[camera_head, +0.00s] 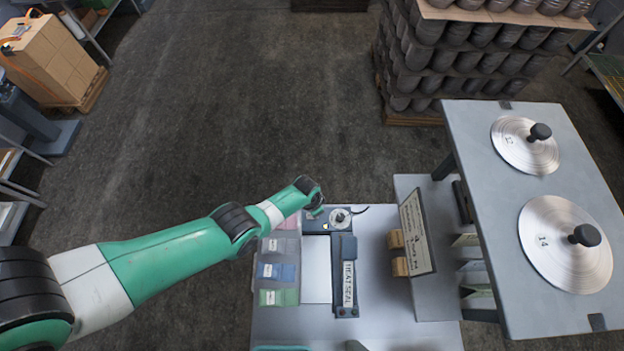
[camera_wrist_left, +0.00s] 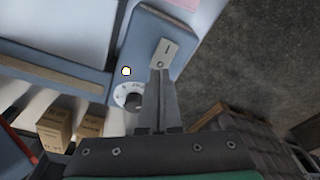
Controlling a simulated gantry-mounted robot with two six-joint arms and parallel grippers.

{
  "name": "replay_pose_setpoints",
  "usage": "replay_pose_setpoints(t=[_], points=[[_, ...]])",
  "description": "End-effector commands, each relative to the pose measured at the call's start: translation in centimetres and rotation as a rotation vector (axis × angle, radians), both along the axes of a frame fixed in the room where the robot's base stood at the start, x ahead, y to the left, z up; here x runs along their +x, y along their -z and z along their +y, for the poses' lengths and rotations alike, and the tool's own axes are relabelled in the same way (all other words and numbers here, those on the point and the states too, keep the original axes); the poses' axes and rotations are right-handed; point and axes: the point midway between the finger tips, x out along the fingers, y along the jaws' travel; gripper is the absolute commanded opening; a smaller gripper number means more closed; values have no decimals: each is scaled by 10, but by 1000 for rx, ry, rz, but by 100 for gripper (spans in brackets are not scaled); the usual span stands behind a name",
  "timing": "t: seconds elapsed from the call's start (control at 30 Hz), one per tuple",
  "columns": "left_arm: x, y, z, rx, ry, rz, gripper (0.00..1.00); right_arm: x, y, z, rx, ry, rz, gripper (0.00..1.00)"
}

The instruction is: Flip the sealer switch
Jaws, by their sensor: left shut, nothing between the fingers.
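The heat sealer (camera_head: 343,275) stands on the bench in the head view, a blue-grey unit with a HEAT SEAL label. In the left wrist view its housing (camera_wrist_left: 188,28) carries a pale rocker switch (camera_wrist_left: 166,50) marked with a line and a circle. Beside it are a small lit lamp (camera_wrist_left: 126,71) and a dial with a dark knob (camera_wrist_left: 130,96). My left gripper (camera_wrist_left: 160,74) is shut and empty, its tips at the circle end of the switch. I cannot tell whether they touch. The left gripper also shows at the sealer's far end (camera_head: 317,207).
Labelled packets (camera_head: 277,271) lie left of the sealer on the bench (camera_head: 385,330). Small cardboard boxes (camera_head: 398,266) and an upright sign board (camera_head: 416,231) stand to its right. A grey table (camera_head: 480,180) with two large lids is farther right. Open floor lies beyond the bench.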

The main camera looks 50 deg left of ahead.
Motion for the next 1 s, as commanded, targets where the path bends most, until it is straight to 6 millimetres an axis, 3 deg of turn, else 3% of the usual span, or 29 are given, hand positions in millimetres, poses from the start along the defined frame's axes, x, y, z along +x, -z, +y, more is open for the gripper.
replay_pose_setpoints(t=[1.0], points=[[0,9,0,0,0,0,0,0,9,0,0,0,0,0]])
